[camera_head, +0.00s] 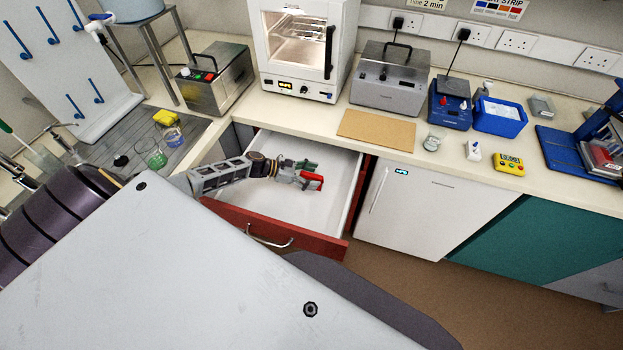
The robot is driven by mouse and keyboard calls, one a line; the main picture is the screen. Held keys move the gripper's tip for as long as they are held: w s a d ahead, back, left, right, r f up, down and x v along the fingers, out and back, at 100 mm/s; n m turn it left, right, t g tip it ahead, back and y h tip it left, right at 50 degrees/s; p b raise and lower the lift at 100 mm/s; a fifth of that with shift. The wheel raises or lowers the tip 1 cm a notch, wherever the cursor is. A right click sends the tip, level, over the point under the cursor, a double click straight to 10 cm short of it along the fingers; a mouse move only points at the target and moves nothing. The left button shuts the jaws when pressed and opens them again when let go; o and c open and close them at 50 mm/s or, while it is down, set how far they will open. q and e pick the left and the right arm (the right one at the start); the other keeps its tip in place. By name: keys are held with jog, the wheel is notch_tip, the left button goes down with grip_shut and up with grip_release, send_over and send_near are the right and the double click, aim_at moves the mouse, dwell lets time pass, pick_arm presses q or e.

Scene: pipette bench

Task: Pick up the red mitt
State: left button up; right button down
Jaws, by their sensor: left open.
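The red mitt (313,182) lies in the open drawer (345,168), small in this view and partly covered by my gripper. My left gripper (302,174) reaches into the drawer from the left. It is open, with its fingers right at the mitt; I cannot tell whether they touch it. A dark green item (306,163) lies just behind the fingers. My right gripper is not in view.
The drawer's red front (280,232) with its handle stands out below the bench. A white oven (303,50), a brown board (377,130) and a metal bath (390,78) sit on the bench above. The drawer's floor around the gripper looks mostly clear.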

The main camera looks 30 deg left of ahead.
pick_arm(q)
jog(key=shift+c, duration=0.2)
jog(key=c, duration=1.3)
